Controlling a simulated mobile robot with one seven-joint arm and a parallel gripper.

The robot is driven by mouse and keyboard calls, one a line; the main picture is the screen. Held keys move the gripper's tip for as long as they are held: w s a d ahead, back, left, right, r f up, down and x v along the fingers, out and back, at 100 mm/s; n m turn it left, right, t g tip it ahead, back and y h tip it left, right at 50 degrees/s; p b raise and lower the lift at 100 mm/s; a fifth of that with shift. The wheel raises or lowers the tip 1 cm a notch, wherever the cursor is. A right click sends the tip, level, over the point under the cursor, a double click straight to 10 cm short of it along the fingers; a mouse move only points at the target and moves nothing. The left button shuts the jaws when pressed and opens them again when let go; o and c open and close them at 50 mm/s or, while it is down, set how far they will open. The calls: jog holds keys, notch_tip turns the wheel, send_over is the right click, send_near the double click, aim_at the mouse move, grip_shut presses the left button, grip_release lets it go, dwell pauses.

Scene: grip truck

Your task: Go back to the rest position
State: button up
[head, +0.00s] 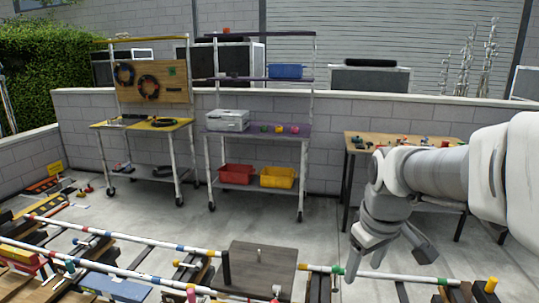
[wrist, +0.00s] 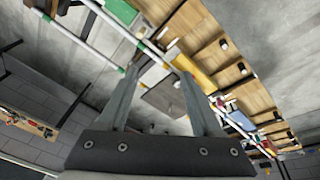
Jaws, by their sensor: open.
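My gripper (head: 391,268) hangs at the lower right of the head view, below my white and grey arm. Its two fingers are spread and point downward, with nothing between them. In the wrist view my gripper (wrist: 160,74) also shows open and empty, its fingers reaching up from the dark palm. A dark grey board (head: 262,268) lies left of the gripper in the head view. A white rail with coloured bands (head: 385,276) passes close to the fingers; I cannot tell whether they touch it.
A wooden table (head: 357,139) with small items stands behind my arm. A yellow-topped cart (head: 140,125) and a purple-shelved cart (head: 262,133) stand by the wall. A red bin (head: 237,174) and a yellow bin (head: 278,177) sit on the lower shelf. Open concrete floor lies between.

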jog(key=s+a+r+m+t, duration=0.1)
jog(key=s+a+m, duration=0.1)
jog(key=s, duration=0.5)
jog(key=s+a+r+m+t, duration=0.1)
jog(key=s+m, duration=0.2)
jog(key=s, duration=0.4)
jog(key=shift+a+r+t+p, duration=0.3)
jog(key=shift+a+r+t, duration=0.05)
jog(key=shift+r+t, duration=0.05)
jog(key=shift+c, duration=0.3)
